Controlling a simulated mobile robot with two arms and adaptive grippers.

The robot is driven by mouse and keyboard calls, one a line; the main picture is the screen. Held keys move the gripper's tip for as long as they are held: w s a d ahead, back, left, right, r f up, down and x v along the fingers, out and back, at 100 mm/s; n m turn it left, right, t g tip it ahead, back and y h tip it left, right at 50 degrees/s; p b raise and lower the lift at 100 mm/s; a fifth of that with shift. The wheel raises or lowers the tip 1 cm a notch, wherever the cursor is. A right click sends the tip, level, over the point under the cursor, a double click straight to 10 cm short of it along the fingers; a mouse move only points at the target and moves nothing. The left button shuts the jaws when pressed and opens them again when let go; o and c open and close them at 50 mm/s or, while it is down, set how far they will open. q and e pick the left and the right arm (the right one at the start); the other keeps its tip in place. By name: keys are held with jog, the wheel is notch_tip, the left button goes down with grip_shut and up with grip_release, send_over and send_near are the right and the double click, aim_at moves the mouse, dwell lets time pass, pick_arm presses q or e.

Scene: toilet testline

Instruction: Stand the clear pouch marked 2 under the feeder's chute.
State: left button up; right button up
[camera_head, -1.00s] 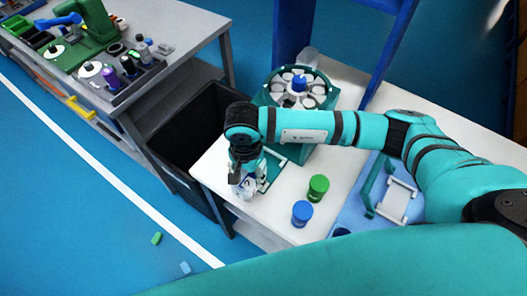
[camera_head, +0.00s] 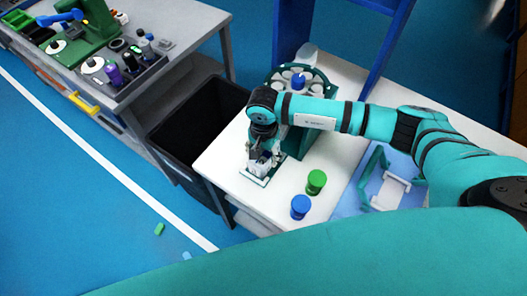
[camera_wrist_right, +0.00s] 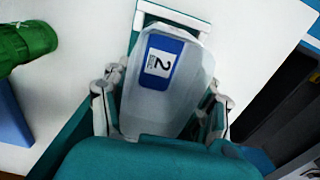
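The clear pouch marked 2 (camera_wrist_right: 158,98) has a blue label with a white panel and fills the middle of the right wrist view. My right gripper (camera_wrist_right: 160,108) has a finger against each side of it and is shut on it. In the head view the pouch (camera_head: 261,168) is below my right gripper (camera_head: 260,157), over the small green-edged plate (camera_head: 250,178) in front of the feeder (camera_head: 298,72). Whether its bottom touches the plate cannot be told. The chute is hidden behind my right arm. My left gripper is not in view.
A blue mat with a white-and-green holder (camera_head: 390,192) lies farther right. A black bin (camera_head: 195,135) stands left of the white table (camera_head: 225,165). A grey bench is at the upper left.

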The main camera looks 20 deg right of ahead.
aim_at(264, 154)
jog(key=shift+o, duration=1.3)
jog(key=shift+r, duration=0.2)
jog(key=shift+w+r, duration=0.1)
jog(key=shift+r, duration=0.2)
notch_tip(264, 154, up, 11)
jog(key=b, duration=0.2)
jog(key=shift+b, duration=0.3)
jog(key=shift+r, duration=0.1)
